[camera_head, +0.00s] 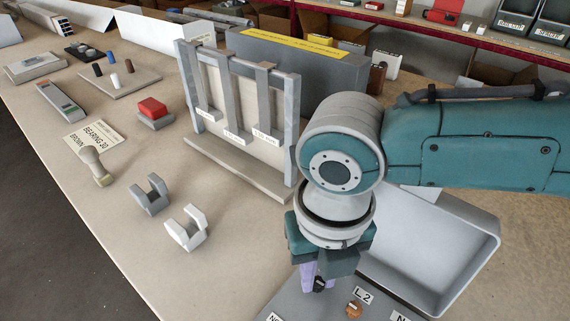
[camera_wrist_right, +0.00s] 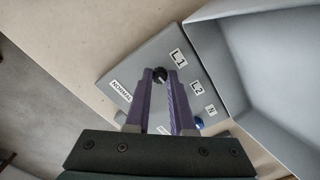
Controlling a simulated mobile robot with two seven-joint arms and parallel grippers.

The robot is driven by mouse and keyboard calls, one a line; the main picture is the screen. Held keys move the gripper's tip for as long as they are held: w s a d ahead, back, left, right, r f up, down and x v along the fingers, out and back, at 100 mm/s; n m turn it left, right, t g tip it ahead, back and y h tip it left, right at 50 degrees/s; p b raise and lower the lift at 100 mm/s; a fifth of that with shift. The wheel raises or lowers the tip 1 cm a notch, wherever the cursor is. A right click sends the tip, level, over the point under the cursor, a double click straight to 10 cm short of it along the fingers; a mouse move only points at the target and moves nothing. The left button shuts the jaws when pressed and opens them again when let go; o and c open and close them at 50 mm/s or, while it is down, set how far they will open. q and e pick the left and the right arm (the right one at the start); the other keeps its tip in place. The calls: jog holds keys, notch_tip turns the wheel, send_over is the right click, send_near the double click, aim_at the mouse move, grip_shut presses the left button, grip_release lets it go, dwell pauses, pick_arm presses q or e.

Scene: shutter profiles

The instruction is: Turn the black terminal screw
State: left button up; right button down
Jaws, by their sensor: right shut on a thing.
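The black terminal screw (camera_wrist_right: 159,74) is a small dark knob on a grey terminal panel (camera_wrist_right: 150,58), beside the "L1" label. In the right wrist view it sits between the tips of the purple fingers of my right gripper (camera_wrist_right: 160,80), which is shut on it. In the head view my right gripper (camera_head: 313,281) points down at the panel (camera_head: 290,300), and the black screw (camera_head: 319,284) shows partly at the fingertips. A brown screw (camera_head: 354,310) stands by the "L2" label. A blue screw (camera_wrist_right: 198,123) is partly hidden beside a finger. My left gripper is out of view.
A grey open tray (camera_head: 450,285) lies close to the panel on the right. A metal frame with hanging profiles (camera_head: 235,105) stands behind on the left. Two U-shaped clips (camera_head: 186,230) and a red block (camera_head: 152,108) lie on the bench. Bare bench lies left of the panel.

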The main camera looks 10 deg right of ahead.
aim_at(318, 282)
jog(key=c, duration=0.8)
grip_release()
jog(key=shift+o, duration=0.2)
jog(key=shift+r, duration=0.15)
notch_tip(318, 282, up, 10)
jog(key=p, duration=0.1)
